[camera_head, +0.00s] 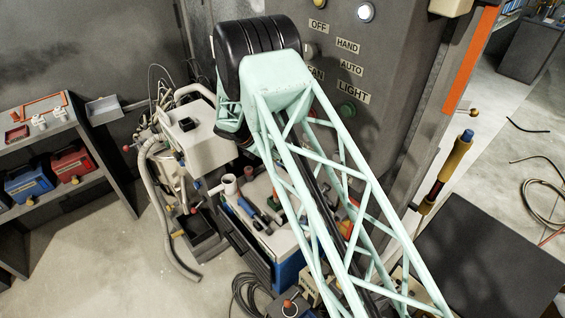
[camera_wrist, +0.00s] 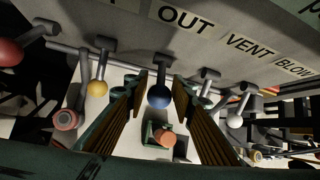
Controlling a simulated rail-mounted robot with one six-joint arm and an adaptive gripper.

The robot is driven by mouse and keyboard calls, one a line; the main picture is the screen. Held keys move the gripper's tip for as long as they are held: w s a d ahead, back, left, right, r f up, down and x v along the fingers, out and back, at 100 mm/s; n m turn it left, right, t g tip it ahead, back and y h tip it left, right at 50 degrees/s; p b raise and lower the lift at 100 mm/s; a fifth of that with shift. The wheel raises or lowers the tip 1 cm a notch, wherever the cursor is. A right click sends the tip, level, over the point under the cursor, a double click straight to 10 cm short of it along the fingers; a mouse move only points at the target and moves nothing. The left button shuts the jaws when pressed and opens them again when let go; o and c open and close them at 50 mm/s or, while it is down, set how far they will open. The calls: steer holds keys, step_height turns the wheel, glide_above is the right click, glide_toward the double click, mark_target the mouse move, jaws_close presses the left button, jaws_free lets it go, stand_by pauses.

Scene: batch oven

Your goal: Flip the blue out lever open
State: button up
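The blue out lever (camera_wrist: 159,96) shows in the wrist view as a dark blue ball on a short grey stem. It hangs from the panel under the "OUT" label (camera_wrist: 186,20). My gripper (camera_wrist: 160,82) is open, with one finger on each side of the blue ball. Gaps show between the ball and the fingers; I cannot tell the depth between them. In the head view my arm hides the lever and the gripper.
In the wrist view, a yellow ball lever (camera_wrist: 97,88) and a red ball (camera_wrist: 10,52) are to the left. A white ball lever (camera_wrist: 234,121) is to the right, near the "VENT" label (camera_wrist: 248,46). The grey oven cabinet (camera_head: 390,60) stands behind my arm.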

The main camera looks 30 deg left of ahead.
steer(key=v, duration=1.1)
steer(key=shift+s+a+r, duration=0.2)
steer(key=shift+c, duration=0.5)
